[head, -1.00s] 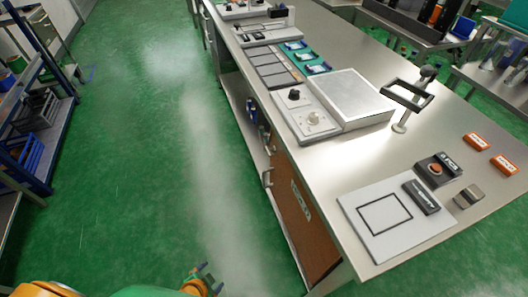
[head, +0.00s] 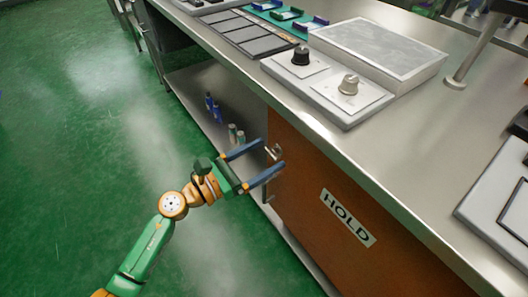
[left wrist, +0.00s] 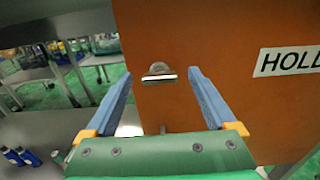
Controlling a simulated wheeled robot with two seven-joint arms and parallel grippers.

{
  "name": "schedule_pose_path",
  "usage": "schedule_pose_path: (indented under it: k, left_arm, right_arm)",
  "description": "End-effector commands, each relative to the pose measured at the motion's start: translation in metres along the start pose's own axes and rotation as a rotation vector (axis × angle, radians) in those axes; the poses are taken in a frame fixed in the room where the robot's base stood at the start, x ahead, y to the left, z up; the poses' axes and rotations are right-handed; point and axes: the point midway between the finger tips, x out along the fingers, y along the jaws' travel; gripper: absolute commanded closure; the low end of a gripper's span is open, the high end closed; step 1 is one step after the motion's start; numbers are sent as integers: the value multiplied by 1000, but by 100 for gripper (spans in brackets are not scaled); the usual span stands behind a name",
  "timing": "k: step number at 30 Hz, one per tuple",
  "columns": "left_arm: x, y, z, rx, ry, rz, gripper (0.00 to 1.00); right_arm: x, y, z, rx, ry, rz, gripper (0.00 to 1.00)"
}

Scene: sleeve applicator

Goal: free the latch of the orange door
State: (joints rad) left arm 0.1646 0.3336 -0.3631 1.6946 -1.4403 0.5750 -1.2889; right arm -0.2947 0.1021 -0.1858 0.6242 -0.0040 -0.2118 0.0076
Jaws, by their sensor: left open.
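The orange-brown door (head: 325,245) under the bench carries a HOLD sign, which also shows in the left wrist view (left wrist: 287,61). A small metal latch (left wrist: 159,73) sits near the door's left edge, high up. My left gripper (head: 273,157) is open, with its two blue fingers pointing at the door. In the left wrist view the latch shows between the fingertips, one on each side. Whether either finger touches the latch or the door, I cannot tell. A second metal piece (left wrist: 163,128) shows lower on the door, partly hidden by my gripper. My right gripper is out of view.
The steel bench top (head: 385,150) overhangs the door. Left of the door is an open shelf (head: 200,105) with bottles (head: 212,108). The green floor (head: 60,170) is clear at left.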

Motion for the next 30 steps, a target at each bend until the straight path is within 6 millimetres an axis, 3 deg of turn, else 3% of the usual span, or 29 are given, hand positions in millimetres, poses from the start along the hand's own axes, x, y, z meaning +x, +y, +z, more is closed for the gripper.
schedule_pose_path:
  k: [9,11,19,30]
  left_arm:
    - [10,0,0,-3,-1,1,10]
    - [10,0,0,-3,-1,1,24]
    - [9,0,-1,-4,0,1,96]
    - [9,0,0,-85,2,0,96]
  right_arm:
    - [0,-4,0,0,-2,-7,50]
    - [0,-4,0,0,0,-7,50]
    - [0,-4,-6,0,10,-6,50]
    - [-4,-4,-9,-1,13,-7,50]
